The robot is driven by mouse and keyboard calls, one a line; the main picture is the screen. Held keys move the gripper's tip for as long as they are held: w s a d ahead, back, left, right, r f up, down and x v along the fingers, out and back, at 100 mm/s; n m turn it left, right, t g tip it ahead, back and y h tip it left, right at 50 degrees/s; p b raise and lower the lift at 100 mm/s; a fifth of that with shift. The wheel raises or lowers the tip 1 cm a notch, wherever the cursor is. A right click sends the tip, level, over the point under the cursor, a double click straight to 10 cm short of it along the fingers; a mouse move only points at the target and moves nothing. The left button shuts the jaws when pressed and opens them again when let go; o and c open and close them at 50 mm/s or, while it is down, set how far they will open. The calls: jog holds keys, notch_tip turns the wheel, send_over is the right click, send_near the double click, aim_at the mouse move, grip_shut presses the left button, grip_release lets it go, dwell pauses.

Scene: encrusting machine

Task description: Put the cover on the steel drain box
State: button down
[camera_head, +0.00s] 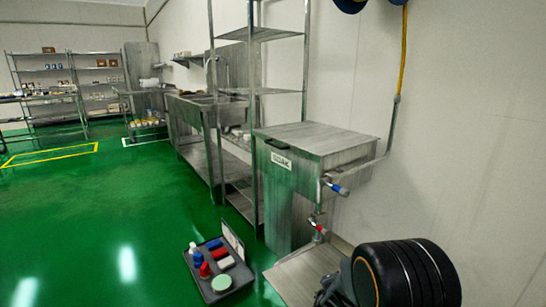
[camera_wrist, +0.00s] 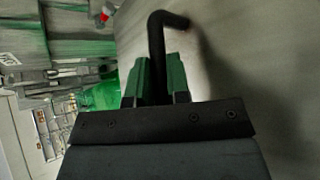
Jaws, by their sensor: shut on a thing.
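My gripper (camera_wrist: 157,72), with green fingers, is shut on a black bent handle (camera_wrist: 158,28) in the wrist view. A broad grey steel surface, seemingly the cover (camera_wrist: 240,60), fills the right of that view beside the handle. In the head view a flat steel plate (camera_head: 303,272), likely the same cover, lies low at the bottom, and my gripper (camera_head: 328,291) is at its right edge, mostly hidden by my arm. I cannot tell whether the plate touches what is below it. The drain box's opening does not show.
A tall steel cabinet (camera_head: 290,200) with a dark front handle stands behind the plate. Pipes with blue (camera_head: 340,189) and red (camera_head: 317,227) valve handles run beside it. A grey tray (camera_head: 217,270) of bottles and small items lies on the floor at left. Green floor further left is clear.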

jog(key=shift+n+t+y, duration=0.3)
jog(key=shift+n+y, duration=0.6)
jog(key=a, duration=0.1)
jog(key=s+a, duration=0.1)
jog(key=a, duration=0.1)
jog(key=s+a+r, duration=0.1)
jog(key=shift+a+b, duration=0.25)
jog(key=shift+b, duration=0.1)
jog(key=shift+r+p, duration=0.55)
jog(key=shift+r, duration=0.05)
notch_tip(320, 180, up, 41)
jog(key=p, duration=3.5)
jog(key=shift+r+p, duration=0.2)
jog(key=shift+p, duration=0.15)
jog(key=shift+d, duration=0.2)
